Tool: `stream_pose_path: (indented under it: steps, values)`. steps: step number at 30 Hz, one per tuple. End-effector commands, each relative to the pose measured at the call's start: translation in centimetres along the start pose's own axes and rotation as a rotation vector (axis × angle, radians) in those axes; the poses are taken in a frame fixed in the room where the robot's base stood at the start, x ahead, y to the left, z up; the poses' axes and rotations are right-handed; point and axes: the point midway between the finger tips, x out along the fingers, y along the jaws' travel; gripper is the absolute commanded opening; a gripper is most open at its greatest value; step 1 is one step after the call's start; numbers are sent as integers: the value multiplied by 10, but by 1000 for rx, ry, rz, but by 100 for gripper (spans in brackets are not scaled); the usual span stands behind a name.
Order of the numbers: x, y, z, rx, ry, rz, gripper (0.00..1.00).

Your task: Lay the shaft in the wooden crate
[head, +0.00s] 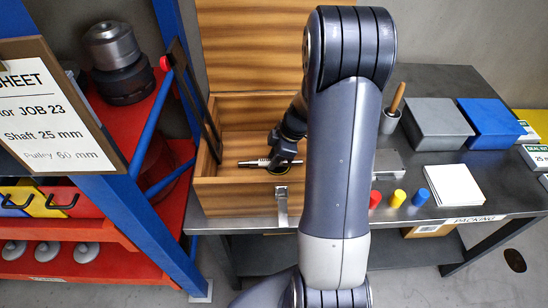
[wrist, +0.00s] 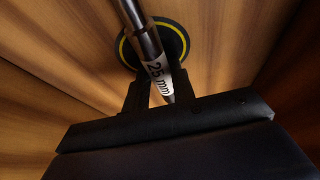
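The wooden crate (head: 235,192) stands open on the metal table, its lid raised at the back. The metal shaft (head: 254,163) lies crosswise in the head view, inside the crate's opening. In the wrist view the shaft (wrist: 134,16) carries a white "25 mm" label. My gripper (head: 281,162) reaches down into the crate. Its fingers (wrist: 161,92) are closed on both sides of the shaft near the label. A dark disc with a yellow ring (wrist: 181,40) lies behind the shaft in the crate. I cannot tell whether the shaft touches the crate floor.
Red, yellow and blue small cylinders (head: 398,198) stand right of the crate, with a white block (head: 453,185) beside them. Grey (head: 437,124) and blue (head: 492,123) boxes are behind. A blue-and-red rack (head: 130,215) with a job sheet (head: 45,110) stands close on the left.

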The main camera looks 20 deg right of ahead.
Motion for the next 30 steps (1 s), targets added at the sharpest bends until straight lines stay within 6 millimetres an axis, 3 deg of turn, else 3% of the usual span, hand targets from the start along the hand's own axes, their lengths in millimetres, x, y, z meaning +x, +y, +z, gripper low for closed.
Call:
stream_pose_path:
  steps: [6,17,20,30]
  values:
    - [0,0,0,0,0,0,42]
    - [-5,0,-2,0,0,0,42]
    - [-18,1,-1,0,1,6,42]
    - [-90,1,0,0,0,5,42]
